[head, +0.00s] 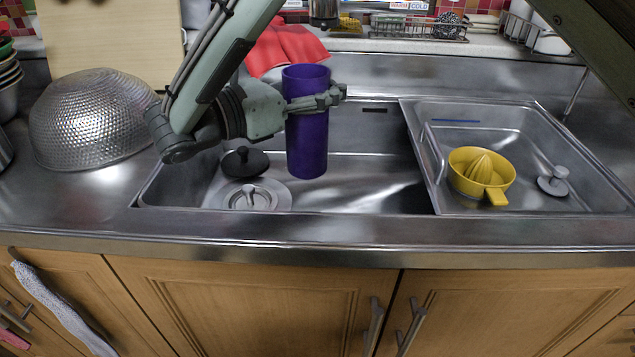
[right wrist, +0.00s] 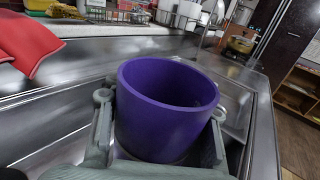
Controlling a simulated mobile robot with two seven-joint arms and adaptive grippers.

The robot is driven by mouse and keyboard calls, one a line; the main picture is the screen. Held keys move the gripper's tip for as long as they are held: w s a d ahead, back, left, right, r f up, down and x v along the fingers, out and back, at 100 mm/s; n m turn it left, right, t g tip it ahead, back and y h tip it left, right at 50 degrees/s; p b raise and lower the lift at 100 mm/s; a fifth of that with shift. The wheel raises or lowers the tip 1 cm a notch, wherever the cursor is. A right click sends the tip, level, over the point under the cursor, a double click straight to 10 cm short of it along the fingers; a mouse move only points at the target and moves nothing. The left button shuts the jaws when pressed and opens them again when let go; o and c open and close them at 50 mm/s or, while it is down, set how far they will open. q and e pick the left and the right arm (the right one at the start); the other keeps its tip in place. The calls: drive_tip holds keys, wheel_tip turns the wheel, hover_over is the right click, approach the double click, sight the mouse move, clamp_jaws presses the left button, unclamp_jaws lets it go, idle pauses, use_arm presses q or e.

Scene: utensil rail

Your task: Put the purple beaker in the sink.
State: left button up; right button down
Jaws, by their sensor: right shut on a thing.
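The purple beaker (head: 307,150) is upright over the large left basin of the steel sink (head: 370,170). My right gripper (head: 328,95) is shut on its upper part, with one finger across the near side. In the right wrist view the beaker (right wrist: 165,120) sits between both fingers, its open rim facing up and its inside looking empty. Its lower end shows against the basin interior in the head view. I cannot tell whether it touches the basin floor. My left gripper is not in view.
A black-knobbed lid (head: 245,162) and a drain strainer (head: 250,196) are in the left basin. A yellow juicer (head: 481,172) and a stopper (head: 553,182) are in the right, shallower basin. A dimpled metal bowl (head: 90,120) stands left; a red cloth (head: 288,45) lies behind.

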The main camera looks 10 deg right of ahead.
drive_tip(key=w+d+f, duration=0.2)
drive_tip(key=w+f, duration=0.2)
drive_tip(key=f, duration=0.3)
drive_tip(key=w+d+f, duration=0.3)
drive_tip(key=w+f, duration=0.2)
drive_tip(key=f, duration=0.2)
drive_tip(key=shift+w+f, duration=0.15)
drive_tip(key=shift+f, duration=0.2)
drive_tip(key=c, duration=0.7)
unclamp_jaws()
drive_tip(key=shift+d, duration=0.1)
drive_tip(key=shift+c, duration=0.2)
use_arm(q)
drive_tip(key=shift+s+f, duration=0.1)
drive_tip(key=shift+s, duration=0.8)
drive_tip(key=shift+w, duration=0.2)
use_arm(e)
drive_tip(key=shift+r, duration=0.1)
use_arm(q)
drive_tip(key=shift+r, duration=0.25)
use_arm(e)
drive_tip(key=v, duration=0.7)
drive_tip(key=shift+a, duration=0.25)
